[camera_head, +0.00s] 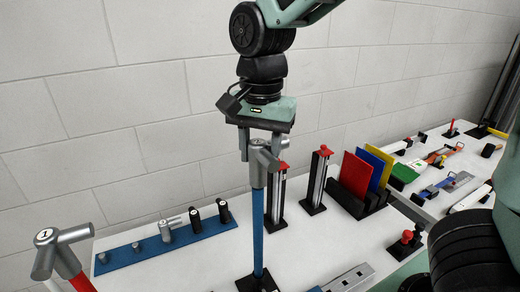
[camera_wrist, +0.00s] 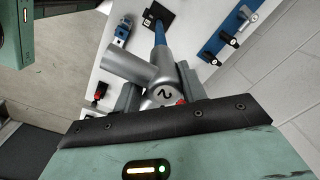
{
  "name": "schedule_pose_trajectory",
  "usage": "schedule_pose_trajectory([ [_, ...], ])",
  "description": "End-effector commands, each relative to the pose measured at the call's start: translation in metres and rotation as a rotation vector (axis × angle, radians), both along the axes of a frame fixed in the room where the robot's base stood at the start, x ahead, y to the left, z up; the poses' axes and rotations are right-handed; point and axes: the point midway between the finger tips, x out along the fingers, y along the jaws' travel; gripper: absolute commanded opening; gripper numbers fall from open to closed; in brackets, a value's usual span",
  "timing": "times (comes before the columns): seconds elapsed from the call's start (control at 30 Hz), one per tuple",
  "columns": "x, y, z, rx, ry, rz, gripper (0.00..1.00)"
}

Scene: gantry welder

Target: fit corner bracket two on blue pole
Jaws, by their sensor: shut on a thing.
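Corner bracket two (camera_head: 262,162), a grey metal pipe fitting, is held between the fingers of my gripper (camera_head: 261,143). In the wrist view the bracket (camera_wrist: 155,76) shows a black "2" on its round end, between my gripper's fingers (camera_wrist: 160,92). The blue pole (camera_head: 258,230) stands upright from a black base on the table. The bracket sits at the pole's top, in line with it. In the wrist view the blue pole (camera_wrist: 160,34) runs away behind the bracket. How far the bracket sits over the pole is hidden.
A bracket marked "1" (camera_head: 62,240) sits on a red pole (camera_head: 82,282) at front left. A blue rack (camera_head: 120,261) with several fittings lies behind. Two red-topped uprights (camera_head: 319,180) and a black holder of coloured plates (camera_head: 355,176) stand right of the blue pole.

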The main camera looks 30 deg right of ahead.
Motion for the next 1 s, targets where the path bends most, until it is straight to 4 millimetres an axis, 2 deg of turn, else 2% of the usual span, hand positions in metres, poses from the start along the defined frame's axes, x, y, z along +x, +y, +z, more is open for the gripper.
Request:
schedule_pose_trajectory([
  [0.53, 0.001, 0.001, -0.001, 0.001, -0.001, 0.0, 0.11],
  [1.0, 0.001, 0.0, -0.018, 0.0, 0.0, -0.001, 0.11],
])
